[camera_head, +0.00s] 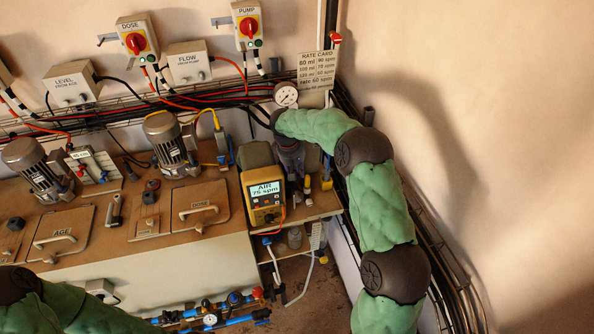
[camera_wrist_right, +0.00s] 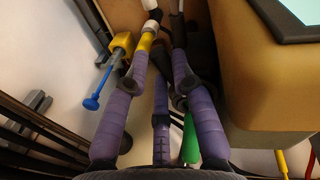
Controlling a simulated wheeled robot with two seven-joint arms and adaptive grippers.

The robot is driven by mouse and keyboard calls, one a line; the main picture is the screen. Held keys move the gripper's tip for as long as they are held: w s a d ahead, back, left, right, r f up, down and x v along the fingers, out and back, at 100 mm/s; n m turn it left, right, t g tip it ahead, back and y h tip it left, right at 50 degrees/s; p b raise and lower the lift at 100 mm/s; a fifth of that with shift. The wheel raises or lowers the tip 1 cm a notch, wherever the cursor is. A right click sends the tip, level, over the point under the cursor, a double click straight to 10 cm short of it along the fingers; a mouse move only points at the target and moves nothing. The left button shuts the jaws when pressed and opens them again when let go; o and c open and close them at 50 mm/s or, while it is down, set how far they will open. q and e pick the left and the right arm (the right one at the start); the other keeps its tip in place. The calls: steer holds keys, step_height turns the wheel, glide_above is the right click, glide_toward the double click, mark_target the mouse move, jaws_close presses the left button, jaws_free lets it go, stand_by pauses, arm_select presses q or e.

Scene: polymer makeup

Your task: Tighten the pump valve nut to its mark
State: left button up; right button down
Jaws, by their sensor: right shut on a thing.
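My right gripper (camera_head: 291,165) reaches down behind the yellow pump controller (camera_head: 262,196), whose display reads "AIR 75 spm". In the right wrist view its purple fingers (camera_wrist_right: 160,60) close in around a small yellow fitting (camera_wrist_right: 146,42). The fingers hide much of it, and I cannot tell whether this is the valve nut. No mark is readable. A yellow valve body with a blue stem (camera_wrist_right: 104,82) stands beside the left finger, apart from it. A green handle-like piece (camera_wrist_right: 190,140) shows beside the right finger. My left gripper is out of view.
The controller's tan side (camera_wrist_right: 262,85) stands close to the right finger. A pressure gauge (camera_head: 286,94) and a rate card (camera_head: 316,67) are behind the forearm. Motors (camera_head: 170,143) and tank lids (camera_head: 200,204) lie left.

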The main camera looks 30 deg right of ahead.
steer(key=c, duration=1)
jaws_free()
step_height(320, 180, up, 10)
